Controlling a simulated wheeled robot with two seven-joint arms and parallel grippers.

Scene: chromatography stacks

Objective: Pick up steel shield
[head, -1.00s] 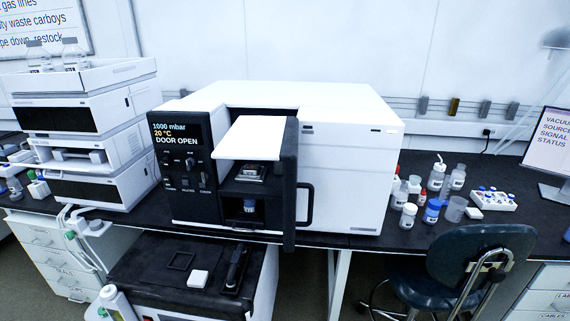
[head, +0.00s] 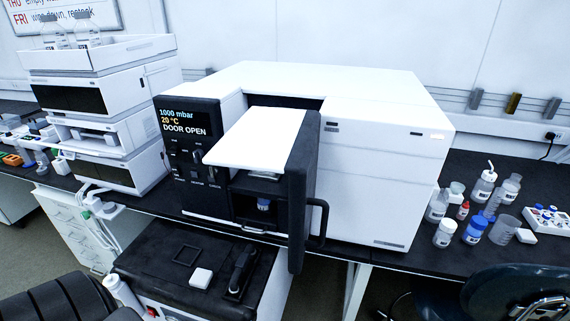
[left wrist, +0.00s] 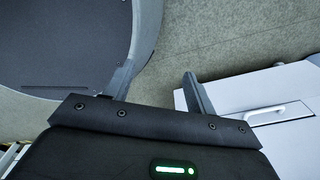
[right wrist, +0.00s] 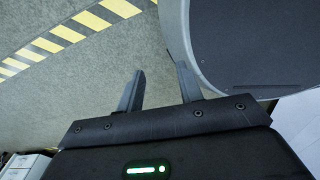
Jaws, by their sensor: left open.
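I cannot pick out the steel shield for certain. A small metallic piece (head: 264,176) shows on the upper shelf inside the open instrument (head: 372,150), partly hidden under its white flap (head: 258,136). A blue-capped vial (head: 263,204) stands in the bay below it. My left gripper (left wrist: 160,82) is open and empty above the floor, near a white drawer front in the left wrist view. My right gripper (right wrist: 158,84) is open and empty above the floor. Neither gripper shows in the head view, and both are away from the instrument.
The instrument's black door (head: 302,190) stands open toward me. A low black-topped unit (head: 150,262) before the bench holds a white block (head: 201,278) and a black tool (head: 240,272). Stacked modules (head: 105,115) stand left, bottles (head: 475,226) right. A chair (head: 515,290) is at lower right.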

